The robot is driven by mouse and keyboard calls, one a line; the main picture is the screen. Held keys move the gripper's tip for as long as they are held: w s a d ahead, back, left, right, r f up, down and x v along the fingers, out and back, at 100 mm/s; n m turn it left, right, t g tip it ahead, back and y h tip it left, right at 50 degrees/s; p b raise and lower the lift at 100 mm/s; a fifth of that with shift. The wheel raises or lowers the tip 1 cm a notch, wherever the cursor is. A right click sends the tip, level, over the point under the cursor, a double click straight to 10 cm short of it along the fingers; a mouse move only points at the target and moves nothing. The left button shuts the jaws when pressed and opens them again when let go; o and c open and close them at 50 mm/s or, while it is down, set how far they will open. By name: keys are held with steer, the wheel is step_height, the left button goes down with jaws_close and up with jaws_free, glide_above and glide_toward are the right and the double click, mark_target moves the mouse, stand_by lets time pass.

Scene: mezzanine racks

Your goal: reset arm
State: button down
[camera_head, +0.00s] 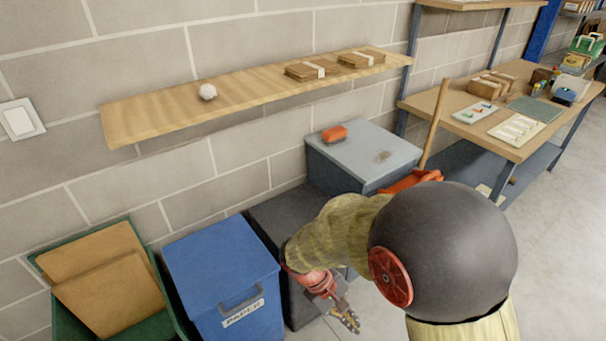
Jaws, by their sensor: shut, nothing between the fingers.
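My gripper (346,318) is at the lower middle of the head view, at the end of my bent arm. Its fingers point down and to the right. It is shut and holds nothing. It hangs in front of a dark grey bin (300,215), to the right of a blue bin (222,262). My arm hides part of the dark bin and the floor behind it.
A wooden wall shelf (250,98) holds a crumpled white ball (207,91) and cardboard stacks (306,70). A grey-lidded bin (362,150) has an orange object (334,133) on top. A green bin (65,325) holds cardboard. A workbench (440,105) stands right; floor (560,230) there is clear.

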steer(key=s+d+r+m+t+y, duration=0.2)
steer(key=s+r, duration=0.1)
steer(key=r, duration=0.6)
steer(key=s+d+r+m+t+y+p, duration=0.1)
steer(key=s+d+r+m+t+y, duration=0.1)
steer(key=r, duration=0.7)
steer(key=s+d+r+m+t+y+p, duration=0.1)
steer(key=s+d+r+m+t, duration=0.1)
steer(key=r, duration=0.7)
steer(key=shift+s+d+r+m+t+y, duration=0.15)
steer(key=shift+s+d+m+t+y, duration=0.25)
steer(key=shift+s+m+t, duration=0.35)
steer(key=shift+s, duration=0.2)
